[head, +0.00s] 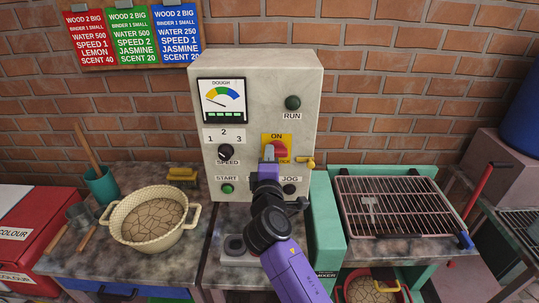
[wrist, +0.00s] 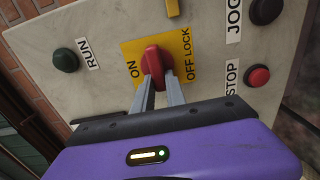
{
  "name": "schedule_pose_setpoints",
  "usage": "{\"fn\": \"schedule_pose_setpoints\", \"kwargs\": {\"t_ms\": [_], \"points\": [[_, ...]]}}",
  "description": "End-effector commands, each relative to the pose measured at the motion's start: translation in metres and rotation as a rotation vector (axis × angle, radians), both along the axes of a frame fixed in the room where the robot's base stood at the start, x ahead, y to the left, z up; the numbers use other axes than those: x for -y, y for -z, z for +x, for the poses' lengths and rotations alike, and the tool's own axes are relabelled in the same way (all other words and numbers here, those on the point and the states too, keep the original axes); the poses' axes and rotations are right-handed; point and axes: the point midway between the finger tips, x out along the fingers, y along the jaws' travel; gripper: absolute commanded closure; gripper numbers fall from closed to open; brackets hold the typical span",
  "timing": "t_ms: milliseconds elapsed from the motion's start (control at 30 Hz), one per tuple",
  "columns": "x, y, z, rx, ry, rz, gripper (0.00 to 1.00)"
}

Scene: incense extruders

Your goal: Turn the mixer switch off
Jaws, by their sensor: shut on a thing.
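The mixer switch is a red rotary handle (wrist: 153,62) on a yellow plate (wrist: 127,50) marked ON and OFF LOCK. The plate sits on the front of the grey control box (head: 260,85), with ON at its top in the head view. My gripper (wrist: 161,78) reaches the switch from the front, its two grey fingers shut on the red handle. In the head view my gripper (head: 269,154) covers much of the switch (head: 281,150) and part of the OFF LOCK wording. The handle's exact angle is hard to tell.
Near the switch are a green RUN button (head: 292,103), a black SPEED knob (head: 225,152), a green START button (head: 227,188) and a red STOP button (wrist: 258,77). A yellow padlock (head: 305,163) hangs right of the plate. A dough bowl (head: 150,220) stands left; a wire rack (head: 400,205) lies right.

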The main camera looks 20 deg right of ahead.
Motion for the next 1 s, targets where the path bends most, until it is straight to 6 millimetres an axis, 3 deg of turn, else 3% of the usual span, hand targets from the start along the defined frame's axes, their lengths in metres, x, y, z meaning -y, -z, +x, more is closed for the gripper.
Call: {"fn": "schedule_pose_setpoints", "kwargs": {"t_ms": [433, 467, 567, 867, 1000], "points": [[-0.0017, 0.0016, -0.0003, -0.005, -0.003, -0.012, 1.00], [-0.0017, 0.0016, -0.0003, -0.005, -0.003, -0.011, 0.80], [-0.0014, 0.0015, -0.0003, -0.005, -0.003, -0.011, 0.62], [-0.0007, 0.0008, -0.0006, -0.003, -0.001, -0.010, 0.62], [-0.0040, 0.0029, -0.0096, -0.005, -0.002, -0.009, 0.62]]}}
